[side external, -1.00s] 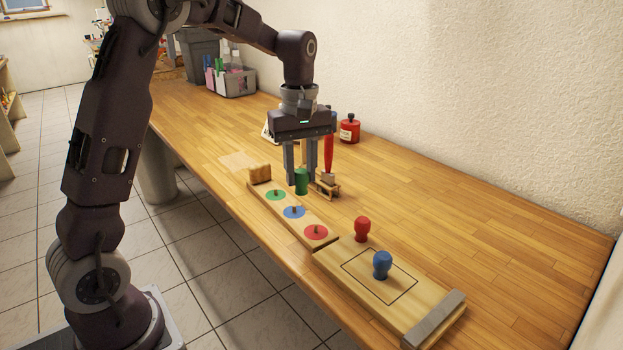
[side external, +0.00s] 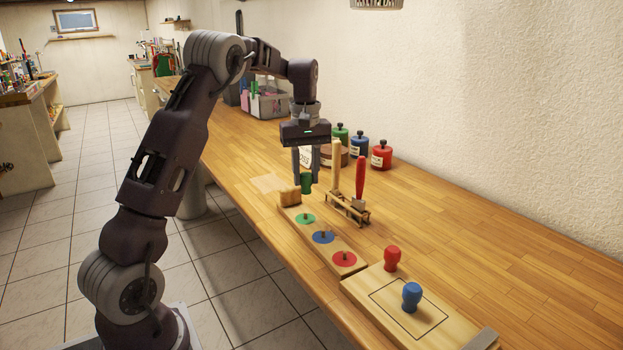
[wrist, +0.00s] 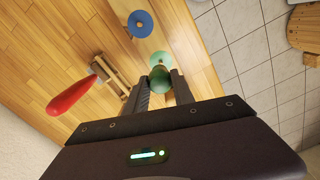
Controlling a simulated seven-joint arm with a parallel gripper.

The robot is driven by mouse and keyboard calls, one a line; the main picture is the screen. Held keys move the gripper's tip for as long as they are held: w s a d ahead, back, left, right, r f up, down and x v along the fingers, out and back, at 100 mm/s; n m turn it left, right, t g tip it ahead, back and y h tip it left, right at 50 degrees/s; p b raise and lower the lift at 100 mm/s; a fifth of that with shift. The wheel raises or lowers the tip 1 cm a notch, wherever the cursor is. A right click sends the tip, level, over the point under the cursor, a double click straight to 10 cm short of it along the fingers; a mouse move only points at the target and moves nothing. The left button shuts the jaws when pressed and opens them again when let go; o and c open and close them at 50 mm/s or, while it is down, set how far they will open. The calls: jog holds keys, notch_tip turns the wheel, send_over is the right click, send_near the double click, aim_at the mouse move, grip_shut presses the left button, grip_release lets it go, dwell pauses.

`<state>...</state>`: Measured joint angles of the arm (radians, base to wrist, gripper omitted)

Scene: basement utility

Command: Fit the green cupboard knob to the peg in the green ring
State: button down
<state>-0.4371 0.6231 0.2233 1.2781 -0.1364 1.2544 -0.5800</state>
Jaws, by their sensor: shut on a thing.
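My gripper (side external: 306,182) is shut on the green knob (side external: 307,184), which hangs upright between the fingers. The green knob also shows between the fingertips in the wrist view (wrist: 160,80). The green ring (side external: 304,219) lies on a narrow wooden board, with a short peg at its middle. The knob is above the board's far end, apart from the ring and peg in the side view. In the wrist view, the green ring (wrist: 161,59) shows just beyond the knob, which may cover part of it.
The same board bears a blue ring (side external: 323,237) and a red ring (side external: 345,259) with pegs. A tool rack with a red-handled tool (side external: 360,178) stands close beside the board.

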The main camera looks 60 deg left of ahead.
aim_at(305, 191)
jog(key=shift+a, duration=0.25)
jog(key=shift+f, duration=2.45)
jog(key=shift+f, duration=0.1)
jog(key=shift+f, duration=1.4)
jog(key=c, duration=1)
grip_release()
notch_tip(305, 191, up, 7)
jog(key=shift+r, duration=0.1)
